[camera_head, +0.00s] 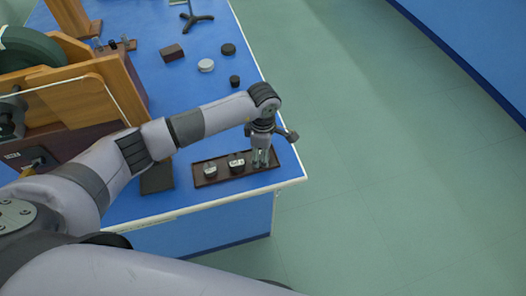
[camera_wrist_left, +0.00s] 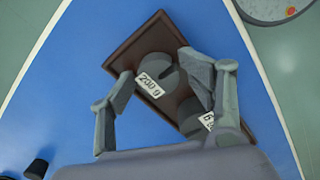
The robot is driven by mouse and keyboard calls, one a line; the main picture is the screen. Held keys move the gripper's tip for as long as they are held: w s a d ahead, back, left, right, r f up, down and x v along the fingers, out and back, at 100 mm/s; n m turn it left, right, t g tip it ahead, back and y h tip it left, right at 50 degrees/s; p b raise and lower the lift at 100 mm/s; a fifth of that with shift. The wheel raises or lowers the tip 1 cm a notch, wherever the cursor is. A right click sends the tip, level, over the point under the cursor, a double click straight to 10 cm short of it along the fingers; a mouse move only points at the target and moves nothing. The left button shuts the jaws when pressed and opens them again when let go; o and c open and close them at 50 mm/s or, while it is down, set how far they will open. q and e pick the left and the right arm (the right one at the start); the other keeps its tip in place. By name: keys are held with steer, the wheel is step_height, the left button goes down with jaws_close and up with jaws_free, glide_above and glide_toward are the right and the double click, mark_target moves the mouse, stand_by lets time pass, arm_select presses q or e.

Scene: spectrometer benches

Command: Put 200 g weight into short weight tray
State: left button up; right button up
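A weight labelled 200 g (camera_wrist_left: 160,74) sits near one end of a long brown tray (camera_wrist_left: 127,42) in the left wrist view. A second dark weight (camera_wrist_left: 190,113) with a partly hidden label is beside it. The head view shows this tray (camera_head: 202,183) near the bench corner, with two weights in plain sight. My left gripper (camera_head: 262,160) points down over its right end and hides what is there. In the wrist view its fingers (camera_wrist_left: 158,68) are apart, either side of the 200 g weight; contact is unclear. A smaller dark flat tray (camera_head: 157,179) lies left of the long one. My right gripper is out of view.
A wooden apparatus (camera_head: 92,98) with a dark wheel fills the bench's left side. A dark block (camera_head: 172,53), a pale disc (camera_head: 206,65), a dark disc (camera_head: 228,49) and a small black cylinder (camera_head: 234,81) stand farther back.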

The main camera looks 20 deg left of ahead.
arm_select(q)
step_height(320, 180, up, 13)
steer(key=b, duration=0.3)
steer(key=shift+b, duration=0.35)
steer(key=shift+w+f, duration=0.1)
steer(key=shift+f, duration=0.05)
